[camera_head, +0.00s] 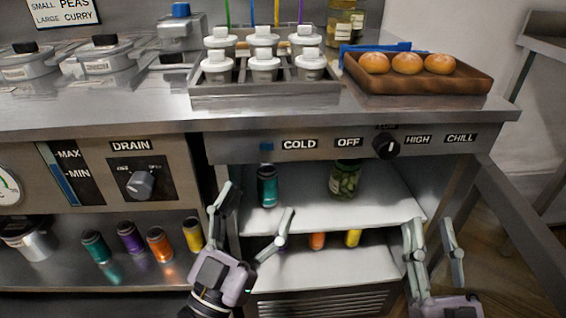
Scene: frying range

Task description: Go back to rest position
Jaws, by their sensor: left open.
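My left gripper (259,200) is in front of the lower cabinet, at the left side of its open shelves. Its two fingers are spread wide, with nothing between them. A teal-banded dark jar (267,186) stands on the upper shelf just behind its fingertips; I see no grip on it. My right gripper (432,226) is at the right edge of the shelves, fingers pointing up and apart, with nothing between them. Both grippers are below the counter.
The counter front (340,145) with a black knob (386,145) overhangs the shelves. A pickle jar (345,179) stands on the upper shelf (300,214). Several coloured jars (160,244) stand at left. A bun tray (450,82) and a rack of white-lidded pots (265,98) are on top.

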